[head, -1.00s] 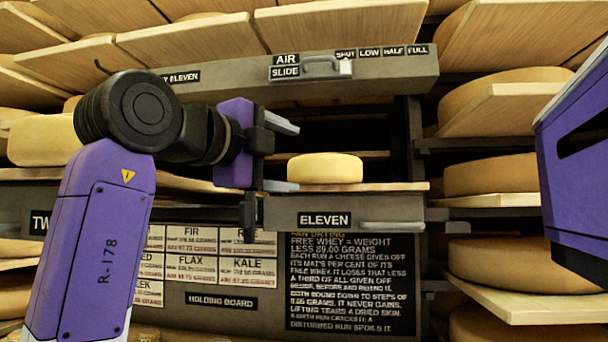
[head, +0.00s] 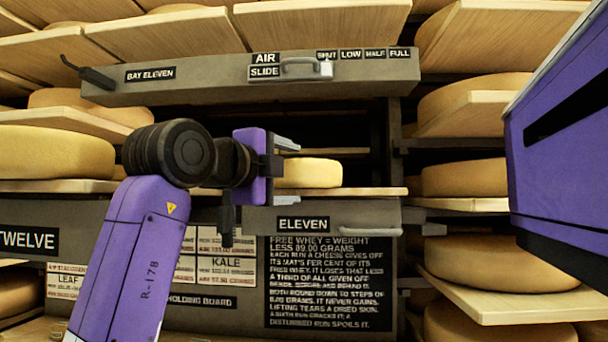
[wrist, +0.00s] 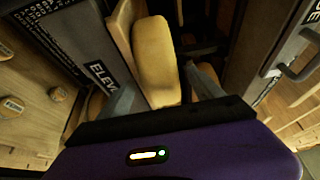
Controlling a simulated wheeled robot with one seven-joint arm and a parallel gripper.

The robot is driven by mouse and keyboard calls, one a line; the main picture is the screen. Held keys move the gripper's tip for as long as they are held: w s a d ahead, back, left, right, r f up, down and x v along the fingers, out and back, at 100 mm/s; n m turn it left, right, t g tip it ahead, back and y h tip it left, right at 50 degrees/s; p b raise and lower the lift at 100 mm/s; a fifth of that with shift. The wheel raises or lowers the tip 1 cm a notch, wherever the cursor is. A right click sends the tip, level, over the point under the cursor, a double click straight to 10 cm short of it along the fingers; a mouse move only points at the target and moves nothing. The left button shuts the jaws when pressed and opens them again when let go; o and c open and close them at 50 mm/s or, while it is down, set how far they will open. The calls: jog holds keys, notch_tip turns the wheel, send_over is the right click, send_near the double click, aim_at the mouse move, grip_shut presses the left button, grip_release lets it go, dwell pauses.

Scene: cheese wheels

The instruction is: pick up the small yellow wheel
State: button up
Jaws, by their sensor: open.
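The small yellow wheel (head: 312,173) lies flat on a pale board in the bay above the label ELEVEN. My gripper (head: 283,163) is open at the wheel's left side and covers its left end in the head view. In the wrist view the wheel (wrist: 155,55) stands ahead between the two spread fingers of my gripper (wrist: 162,85). I cannot tell whether either finger touches it.
The air slide bar (head: 250,80) crosses above the bay, its white marker under SHUT. A drawer front labelled ELEVEN (head: 303,224) sits below the board. Large cheese wheels (head: 464,178) on boards stand to the right. A dark post (head: 393,150) borders the bay.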

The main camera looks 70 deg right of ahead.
grip_shut()
jog(key=shift+r, duration=0.15)
jog(key=shift+r, duration=0.1)
